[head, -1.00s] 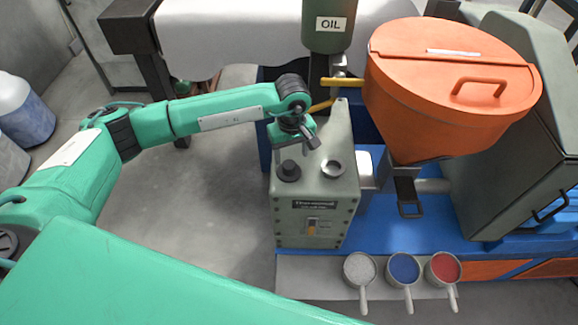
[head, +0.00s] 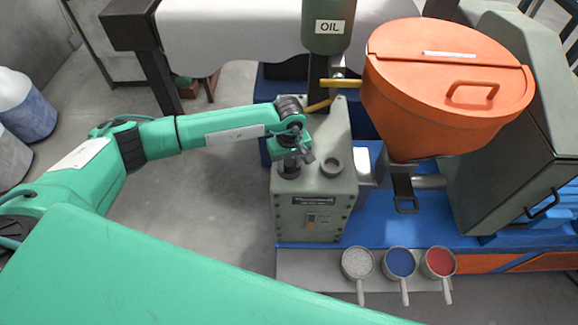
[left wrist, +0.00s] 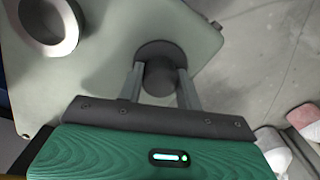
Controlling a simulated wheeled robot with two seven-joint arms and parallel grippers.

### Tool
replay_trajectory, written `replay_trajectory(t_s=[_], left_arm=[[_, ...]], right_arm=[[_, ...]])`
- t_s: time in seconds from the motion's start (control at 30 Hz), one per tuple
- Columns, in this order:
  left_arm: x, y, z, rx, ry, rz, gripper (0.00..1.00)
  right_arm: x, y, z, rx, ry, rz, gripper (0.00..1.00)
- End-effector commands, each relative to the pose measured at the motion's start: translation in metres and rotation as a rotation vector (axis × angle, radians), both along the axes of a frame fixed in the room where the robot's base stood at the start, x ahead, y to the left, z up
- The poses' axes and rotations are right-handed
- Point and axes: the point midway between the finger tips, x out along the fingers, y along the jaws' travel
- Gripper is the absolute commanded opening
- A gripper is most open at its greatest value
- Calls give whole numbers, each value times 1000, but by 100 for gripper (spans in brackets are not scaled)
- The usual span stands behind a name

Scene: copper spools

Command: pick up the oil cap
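The oil cap (head: 289,170) is a dark round knob with a wider base on top of the grey-green box (head: 313,205). In the left wrist view the cap (left wrist: 157,60) lies between the two fingers. My left gripper (head: 291,157) is directly above the cap and partly covers it in the head view. In the left wrist view my left gripper (left wrist: 160,73) is open, with one finger on each side of the knob. Whether the fingers touch it is hard to tell. My right gripper is not in view.
A round opening (head: 333,166) with a raised rim is right of the cap. An orange hopper (head: 430,105), a yellow lever (head: 340,82) and a green OIL tank (head: 328,40) stand close by. Three scoops, including a blue-filled one (head: 400,264), are in front. Open floor lies left.

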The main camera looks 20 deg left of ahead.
Motion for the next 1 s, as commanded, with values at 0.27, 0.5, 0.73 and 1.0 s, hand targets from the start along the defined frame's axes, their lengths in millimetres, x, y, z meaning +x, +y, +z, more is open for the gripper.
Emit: replay_trajectory(t_s=[0.27, 0.5, 0.73, 1.0], left_arm=[[-1, 0, -1, 1, 2, 0, 9], [0, 0, 10, 1, -1, -1, 9], [2, 0, 51, -1, -6, -1, 9], [1, 0, 130, -1, -6, -1, 9]], right_arm=[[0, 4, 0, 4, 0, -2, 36], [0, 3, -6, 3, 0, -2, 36], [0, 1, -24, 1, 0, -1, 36], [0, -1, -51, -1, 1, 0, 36]])
